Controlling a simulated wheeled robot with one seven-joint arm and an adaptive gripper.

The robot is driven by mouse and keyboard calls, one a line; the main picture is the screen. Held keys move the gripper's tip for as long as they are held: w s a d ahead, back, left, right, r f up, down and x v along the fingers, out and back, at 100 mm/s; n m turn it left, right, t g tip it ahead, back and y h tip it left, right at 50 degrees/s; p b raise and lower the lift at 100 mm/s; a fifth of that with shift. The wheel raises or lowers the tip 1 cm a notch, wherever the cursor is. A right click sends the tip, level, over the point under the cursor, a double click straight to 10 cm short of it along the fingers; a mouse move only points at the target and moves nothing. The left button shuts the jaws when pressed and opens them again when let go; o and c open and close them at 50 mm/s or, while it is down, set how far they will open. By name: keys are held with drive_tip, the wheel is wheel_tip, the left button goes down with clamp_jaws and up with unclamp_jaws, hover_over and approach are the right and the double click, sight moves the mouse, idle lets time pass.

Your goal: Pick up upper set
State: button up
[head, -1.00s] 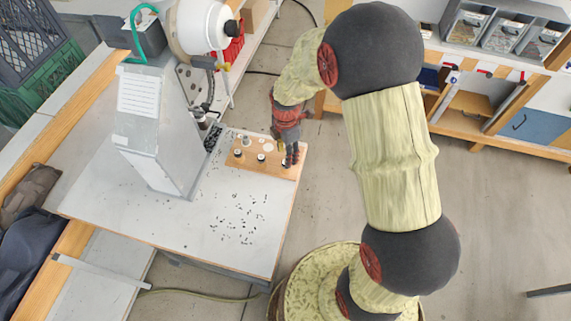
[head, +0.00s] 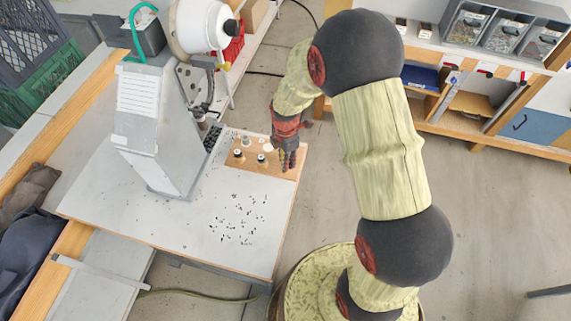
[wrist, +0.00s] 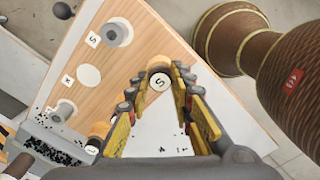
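A small tan-brown cylinder with a round white face marked "S" (wrist: 160,82) stands near the edge of a wooden board (head: 234,170), in the wrist view. My gripper (wrist: 164,78) reaches down over it, one finger on each side of the piece. The fingers look spread and open, with little gap at the tips; I see no clear grip. In the head view my gripper (head: 287,165) is at the board's right end and hides this piece. Which piece is the upper set is not clear from any label.
The board also holds a grey-topped cylinder (wrist: 117,33), another (wrist: 65,109), a brown one (wrist: 98,130) beside the left finger and a flat white disc (wrist: 88,76). A grey press (head: 150,130) stands left. Small dark bits (head: 238,218) lie on the white table.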

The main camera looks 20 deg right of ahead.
clamp_jaws()
